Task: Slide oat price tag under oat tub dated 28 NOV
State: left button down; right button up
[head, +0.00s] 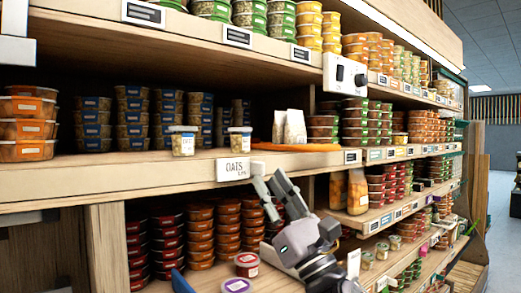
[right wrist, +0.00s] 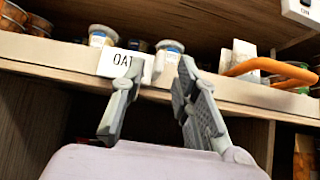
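The oat price tag (head: 233,169), white with "OATS" on it, sits on the front edge of the middle shelf. Two small clear tubs with pale contents stand on that shelf: a left tub (head: 183,141) and a right tub (head: 240,140) just above the tag. Their dates are too small to read. My right gripper (head: 267,177) is open and empty, just right of the tag. In the right wrist view the left fingertip overlaps the right end of the tag (right wrist: 114,64); I cannot tell whether they touch. My left gripper is not in view.
The wooden shelf edge (head: 120,188) runs across the view. Stacked blue-labelled tubs (head: 135,115) stand behind, and orange tubs (head: 28,125) stand at left. Shelf surface between the two oat tubs is clear.

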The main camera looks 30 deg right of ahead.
aim_at(264, 172)
jog(key=p+x, duration=0.1)
jog(key=x, duration=0.3)
jog(key=shift+r+p, duration=0.15)
jog(key=shift+p, duration=0.2)
jog(key=shift+w+r+y, duration=0.1)
jog(key=shift+w+y, duration=0.2)
grip_shut()
